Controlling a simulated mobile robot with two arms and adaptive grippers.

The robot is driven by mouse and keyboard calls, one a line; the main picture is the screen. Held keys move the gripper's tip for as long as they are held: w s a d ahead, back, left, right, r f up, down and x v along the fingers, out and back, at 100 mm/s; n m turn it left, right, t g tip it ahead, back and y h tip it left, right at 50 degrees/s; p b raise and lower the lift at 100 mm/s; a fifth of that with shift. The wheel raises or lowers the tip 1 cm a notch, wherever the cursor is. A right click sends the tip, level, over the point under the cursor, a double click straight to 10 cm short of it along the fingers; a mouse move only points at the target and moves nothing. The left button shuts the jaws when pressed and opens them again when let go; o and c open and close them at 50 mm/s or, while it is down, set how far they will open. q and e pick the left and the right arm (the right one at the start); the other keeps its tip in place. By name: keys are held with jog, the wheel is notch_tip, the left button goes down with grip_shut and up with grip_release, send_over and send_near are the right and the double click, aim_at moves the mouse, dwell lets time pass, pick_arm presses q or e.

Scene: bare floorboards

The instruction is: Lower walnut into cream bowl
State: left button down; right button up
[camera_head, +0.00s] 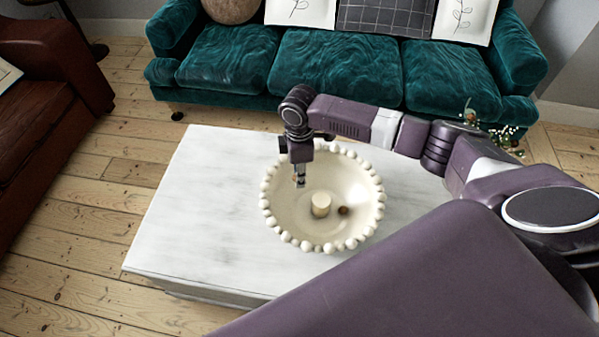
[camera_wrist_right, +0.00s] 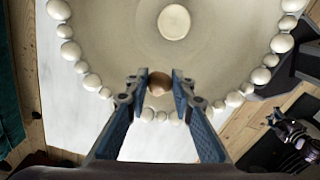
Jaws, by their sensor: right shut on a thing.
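The cream bowl (camera_head: 345,170) has a beaded rim and stands on the pale table; it also shows in the right wrist view (camera_wrist_right: 120,45). My right gripper (camera_head: 299,182) is above the bowl's left inner side, pointing down. In the right wrist view my right gripper (camera_wrist_right: 159,88) is shut on a round brown walnut (camera_wrist_right: 159,83), held between the blue-padded fingertips. The walnut appears just inside the rim beads in that view; its height above the bowl is hard to tell.
A short cream cylinder (camera_head: 320,205) stands in the bowl's middle, with a small dark brown round thing (camera_head: 343,211) beside it. The pale marble-like table (camera_head: 200,210) is clear left of the bowl. A teal sofa (camera_head: 330,65) stands behind, a brown armchair (camera_head: 40,100) at left.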

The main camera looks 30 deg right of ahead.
jog(key=b, duration=0.5)
send_over(299, 207)
jog(key=shift+d+f, duration=0.1)
jog(key=shift+f, duration=5.45)
jog(key=shift+f+b, duration=1.65)
jog(key=shift+f, duration=0.9)
jog(key=o, duration=0.8)
jog(key=shift+o, duration=0.2)
